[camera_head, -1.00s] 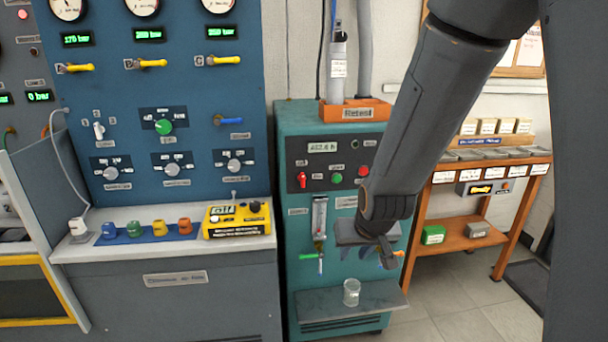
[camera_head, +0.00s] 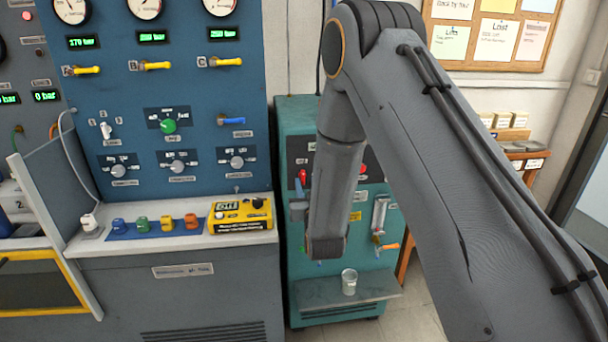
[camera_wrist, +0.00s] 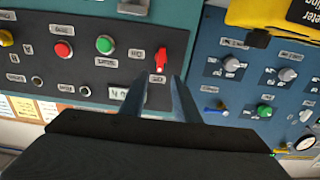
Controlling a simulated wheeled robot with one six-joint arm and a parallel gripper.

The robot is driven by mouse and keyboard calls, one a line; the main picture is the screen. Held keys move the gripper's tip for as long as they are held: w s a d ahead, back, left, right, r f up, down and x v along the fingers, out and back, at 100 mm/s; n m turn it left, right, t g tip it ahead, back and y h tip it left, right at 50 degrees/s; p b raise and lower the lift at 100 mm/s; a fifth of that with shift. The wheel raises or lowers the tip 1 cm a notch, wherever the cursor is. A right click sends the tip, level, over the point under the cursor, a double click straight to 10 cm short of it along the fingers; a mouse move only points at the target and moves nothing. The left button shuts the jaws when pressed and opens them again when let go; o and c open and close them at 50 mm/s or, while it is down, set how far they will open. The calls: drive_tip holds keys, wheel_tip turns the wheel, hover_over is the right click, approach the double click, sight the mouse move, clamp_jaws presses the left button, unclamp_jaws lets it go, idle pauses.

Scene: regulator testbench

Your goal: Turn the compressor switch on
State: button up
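The red lever switch (camera_head: 302,177) is on the dark upper panel of the teal machine, at the panel's left end. In the turned wrist view the red switch (camera_wrist: 161,60) stands out just beyond my fingertips, roughly centred between them. My gripper (camera_wrist: 158,80) is open and empty, its two fingers apart and pointing at the panel. I cannot tell whether the fingers touch the switch. In the head view my forearm covers much of the panel and most of the gripper. The switch's label is too small to read.
A green button (camera_wrist: 104,44) and a red button (camera_wrist: 63,49) share the panel. The blue panel (camera_head: 200,100) with knobs stands beside it. A yellow meter (camera_head: 238,215) lies on the ledge.

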sight(303, 174)
drive_tip(key=shift+w+a+p, duration=0.15)
drive_tip(key=shift+w+p, duration=0.2)
drive_tip(key=shift+w, duration=1.25)
drive_tip(key=shift+w+a+p, duration=0.15)
drive_tip(key=shift+w+p, duration=0.2)
drive_tip(key=shift+w, duration=1.2)
clamp_jaws()
